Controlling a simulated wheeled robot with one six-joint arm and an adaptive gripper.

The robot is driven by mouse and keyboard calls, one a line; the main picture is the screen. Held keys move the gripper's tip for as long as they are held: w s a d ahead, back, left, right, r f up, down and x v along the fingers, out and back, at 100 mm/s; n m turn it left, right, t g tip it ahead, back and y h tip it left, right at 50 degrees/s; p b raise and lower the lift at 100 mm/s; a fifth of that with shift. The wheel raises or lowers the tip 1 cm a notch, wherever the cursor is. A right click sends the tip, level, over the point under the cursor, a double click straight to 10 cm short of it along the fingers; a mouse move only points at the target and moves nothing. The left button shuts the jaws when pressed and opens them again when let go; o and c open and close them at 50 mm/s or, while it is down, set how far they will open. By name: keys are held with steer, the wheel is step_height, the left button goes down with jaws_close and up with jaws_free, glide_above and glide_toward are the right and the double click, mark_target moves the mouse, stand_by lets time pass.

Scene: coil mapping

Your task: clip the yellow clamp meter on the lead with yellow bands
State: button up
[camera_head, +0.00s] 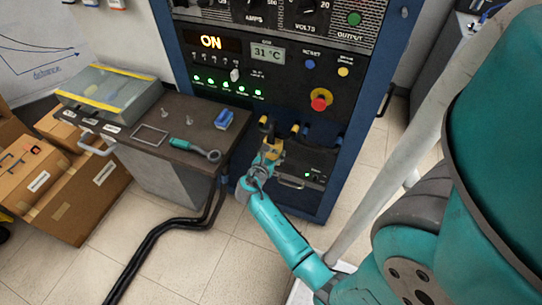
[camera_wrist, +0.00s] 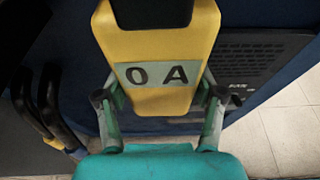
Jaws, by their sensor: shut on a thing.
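The yellow clamp meter (camera_head: 271,150) is held upright in front of the blue cabinet's lower part. In the wrist view the meter (camera_wrist: 160,45) fills the middle, its display reading "0 A". My gripper (camera_head: 264,162) is shut on the meter's body, one finger on each side. The meter's jaws are cut off in the wrist view and too small to judge in the head view.
The blue cabinet (camera_head: 345,130) has a lit "ON" panel and a red knob (camera_head: 321,100). Left of it, a dark bench (camera_head: 185,115) bears a teal wrench (camera_head: 195,149) and a blue block (camera_head: 223,120). Thick black cables (camera_head: 150,240) run across the floor.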

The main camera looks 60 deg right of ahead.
steer(key=shift+d, duration=0.35)
steer(key=shift+f, duration=1.45)
steer(key=o, duration=1.5)
steer(key=shift+f, duration=0.1)
